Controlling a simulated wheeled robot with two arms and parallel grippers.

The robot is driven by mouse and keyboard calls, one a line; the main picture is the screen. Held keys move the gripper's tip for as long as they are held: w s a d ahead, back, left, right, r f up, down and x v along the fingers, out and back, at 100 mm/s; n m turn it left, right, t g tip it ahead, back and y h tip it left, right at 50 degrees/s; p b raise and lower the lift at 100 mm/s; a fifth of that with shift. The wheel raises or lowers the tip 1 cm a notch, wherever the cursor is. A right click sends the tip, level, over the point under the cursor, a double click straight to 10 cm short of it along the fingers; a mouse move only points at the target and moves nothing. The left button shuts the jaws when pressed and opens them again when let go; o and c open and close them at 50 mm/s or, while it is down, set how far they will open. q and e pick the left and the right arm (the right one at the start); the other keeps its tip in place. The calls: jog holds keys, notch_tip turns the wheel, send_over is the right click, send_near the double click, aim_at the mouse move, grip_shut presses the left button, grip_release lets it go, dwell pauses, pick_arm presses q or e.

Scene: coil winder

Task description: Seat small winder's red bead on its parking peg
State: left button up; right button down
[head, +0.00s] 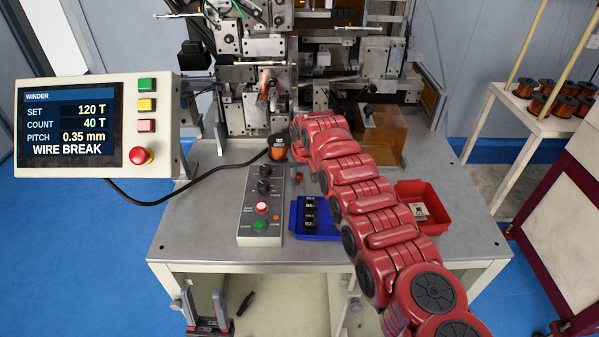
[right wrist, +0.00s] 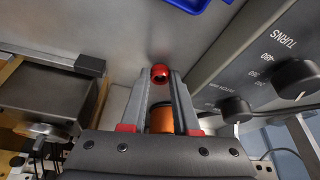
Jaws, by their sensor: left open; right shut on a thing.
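The red bead (right wrist: 159,73) is between the fingertips of my right gripper (right wrist: 161,77) in the right wrist view, and the fingers are shut on it. In the head view my right arm hides most of that gripper. A small red spot (head: 298,176) shows just below the arm's end, but I cannot tell whether it is the bead. The winder (head: 245,75) stands at the back of the table. I cannot make out the parking peg in either view. My left gripper (head: 207,322) is open and empty, low at the front left, below the tabletop.
A copper spool (head: 277,147) stands near the right gripper. A control box (head: 262,208) with knobs and buttons, a blue tray (head: 318,234) and a red bin (head: 428,193) are on the table. The display (head: 72,124) reads WIRE BREAK. The tabletop's front left (head: 195,225) is clear.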

jog(key=shift+f, duration=0.3)
jog(key=c, duration=0.6)
grip_release()
jog(key=shift+r, duration=0.1)
jog(key=shift+s+d+r, duration=0.1)
jog(key=shift+d+r, duration=0.05)
jog(key=shift+r, duration=0.15)
jog(key=b+v, duration=0.4)
jog(key=v, duration=1.2)
jog(key=shift+s+r+b, duration=0.25)
jog(key=shift+b, duration=0.05)
